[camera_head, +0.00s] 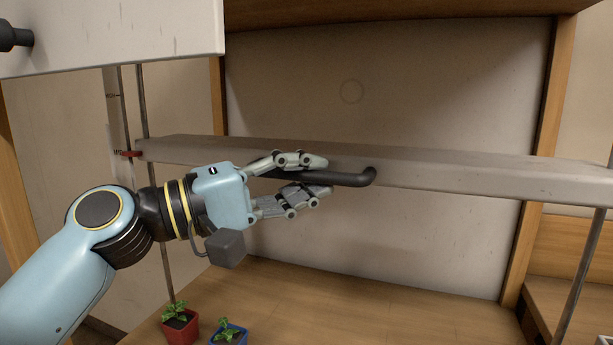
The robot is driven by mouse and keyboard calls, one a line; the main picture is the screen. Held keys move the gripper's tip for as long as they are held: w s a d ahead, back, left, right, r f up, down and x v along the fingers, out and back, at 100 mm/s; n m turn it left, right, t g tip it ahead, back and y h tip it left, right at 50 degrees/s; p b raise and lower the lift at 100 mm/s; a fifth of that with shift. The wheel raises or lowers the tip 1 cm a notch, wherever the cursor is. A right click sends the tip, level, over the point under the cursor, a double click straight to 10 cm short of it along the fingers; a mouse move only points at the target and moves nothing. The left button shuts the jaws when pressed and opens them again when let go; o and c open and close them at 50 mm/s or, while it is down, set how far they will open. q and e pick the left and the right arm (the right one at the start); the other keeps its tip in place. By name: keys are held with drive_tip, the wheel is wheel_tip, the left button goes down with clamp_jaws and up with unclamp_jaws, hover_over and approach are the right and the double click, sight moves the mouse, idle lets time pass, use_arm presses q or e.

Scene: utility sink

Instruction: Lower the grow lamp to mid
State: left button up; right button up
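The grow lamp (450,172) is a long grey horizontal bar across the middle of the view, with a black handle (352,180) on its front. My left gripper (322,177) comes in from the left. Its fingers lie above and below the handle and look closed on it, covering its left part. A red pointer (131,153) at the lamp's left end sits beside the lower visible mark, which seems to read MID, on a pale scale strip (117,125). My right gripper is not in view.
A red pot (180,328) and a blue pot (229,335) with seedlings stand on the wooden shelf (330,300) below. A white panel (120,35) with a dark knob hangs at upper left. Metal rods (583,270) flank the lamp. The shelf's middle is clear.

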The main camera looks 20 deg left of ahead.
use_arm(q)
drive_tip(key=o, duration=0.4)
drive_tip(key=shift+o, duration=0.2)
drive_tip(key=shift+s+a, duration=0.15)
drive_tip(key=r+v, duration=0.1)
drive_tip(key=v, duration=0.6)
drive_tip(key=shift+f, duration=0.5)
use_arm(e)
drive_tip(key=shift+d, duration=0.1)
